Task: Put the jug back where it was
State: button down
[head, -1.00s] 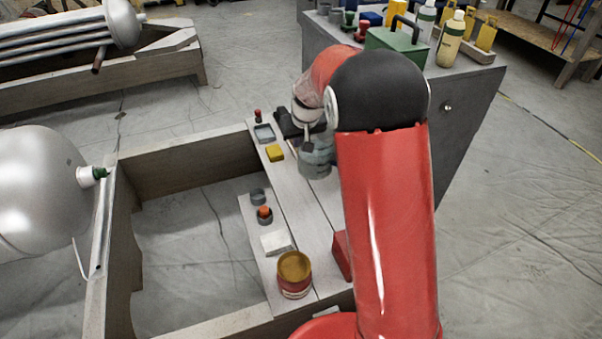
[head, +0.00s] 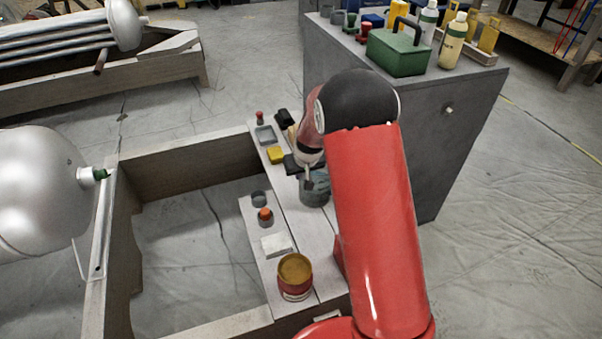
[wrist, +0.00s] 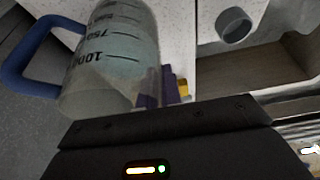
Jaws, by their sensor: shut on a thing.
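The jug (wrist: 112,58) is clear, with black volume marks and a blue handle (wrist: 30,65). It fills the upper left of the wrist view. My gripper (wrist: 160,92) is shut on the jug's wall, with its fingertips at the near right side. In the head view the jug (head: 315,192) shows as a grey-blue cylinder below my gripper (head: 308,182), over the bench's right-hand plank (head: 303,222). My arm partly hides it. I cannot tell whether its base touches the plank.
Along the planks are a yellow block (head: 276,155), a grey tray (head: 265,135), a white block (head: 276,244), a red-capped piece (head: 265,216) and a red tin (head: 295,277). A grey cup (wrist: 235,25) is right of the jug. A grey cabinet (head: 420,125) stands behind.

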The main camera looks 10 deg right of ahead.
jog(key=c, duration=1.6)
grip_release()
jog(key=shift+o, duration=0.2)
jog(key=s+d+r, duration=0.1)
jog(key=s+r, duration=0.8)
jog(key=r, duration=0.2)
jog(key=s+d+r, duration=0.1)
jog(key=s+r, duration=0.8)
jog(key=r, duration=0.3)
jog(key=s+d+r+m+t, duration=0.1)
jog(key=s+d+r, duration=0.1)
jog(key=s, duration=1.6)
jog(key=shift+s+r+m+h, duration=0.15)
jog(key=shift+s+m+h, duration=0.15)
jog(key=shift+m, duration=0.1)
jog(key=shift+d, duration=0.1)
